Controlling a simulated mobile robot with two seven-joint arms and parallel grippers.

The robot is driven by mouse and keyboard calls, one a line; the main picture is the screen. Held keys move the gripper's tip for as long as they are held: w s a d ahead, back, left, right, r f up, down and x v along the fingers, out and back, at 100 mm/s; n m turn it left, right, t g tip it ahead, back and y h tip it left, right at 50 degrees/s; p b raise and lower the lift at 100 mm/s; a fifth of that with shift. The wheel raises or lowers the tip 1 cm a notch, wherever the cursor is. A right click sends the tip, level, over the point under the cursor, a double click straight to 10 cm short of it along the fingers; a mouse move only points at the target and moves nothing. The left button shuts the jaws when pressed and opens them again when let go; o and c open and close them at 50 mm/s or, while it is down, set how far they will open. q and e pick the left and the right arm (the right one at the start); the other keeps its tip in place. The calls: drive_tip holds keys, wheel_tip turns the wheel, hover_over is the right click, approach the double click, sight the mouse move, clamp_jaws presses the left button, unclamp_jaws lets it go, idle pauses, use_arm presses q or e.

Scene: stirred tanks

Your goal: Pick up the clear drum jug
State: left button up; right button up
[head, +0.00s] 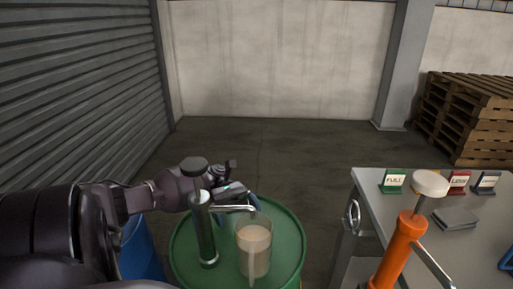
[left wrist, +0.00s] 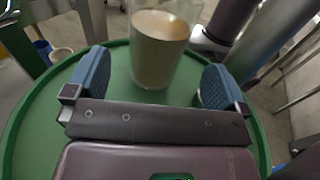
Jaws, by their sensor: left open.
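The clear jug (head: 254,252) stands upright on the green drum lid (head: 185,250), partly filled with a beige liquid. Its handle faces the head camera. My left gripper (head: 236,192) is open and empty just behind the jug, partly hidden by the pump and jug. In the left wrist view the jug (left wrist: 160,50) stands beyond the two blue fingers of my left gripper (left wrist: 156,68), roughly centred between them and with space on both sides. The jug's top is cut off there. My right gripper does not show clearly.
A green hand pump (head: 205,230) with a metal spout stands on the drum, close left of the jug. A blue drum (head: 140,250) is at left. Pallets (head: 468,115) stand behind.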

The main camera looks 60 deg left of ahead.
sight(246, 223)
use_arm(q)
drive_tip(key=d, duration=0.3)
drive_tip(key=shift+s+d+r, duration=0.1)
drive_tip(key=shift+s+d, duration=0.05)
drive_tip(key=shift+s, duration=0.1)
drive_tip(key=shift+s+d+r, duration=0.1)
drive_tip(key=shift+s+d, duration=0.05)
drive_tip(key=shift+d, duration=0.7)
drive_tip(key=shift+s+d+r, duration=0.15)
drive_tip(key=shift+s+d, duration=0.05)
drive_tip(key=shift+d, duration=0.65)
drive_tip(key=shift+s+d+r, duration=0.1)
drive_tip(key=shift+s+d, duration=0.05)
drive_tip(key=shift+d, duration=0.7)
drive_tip(key=shift+r, duration=0.1)
drive_tip(key=c, duration=1.5)
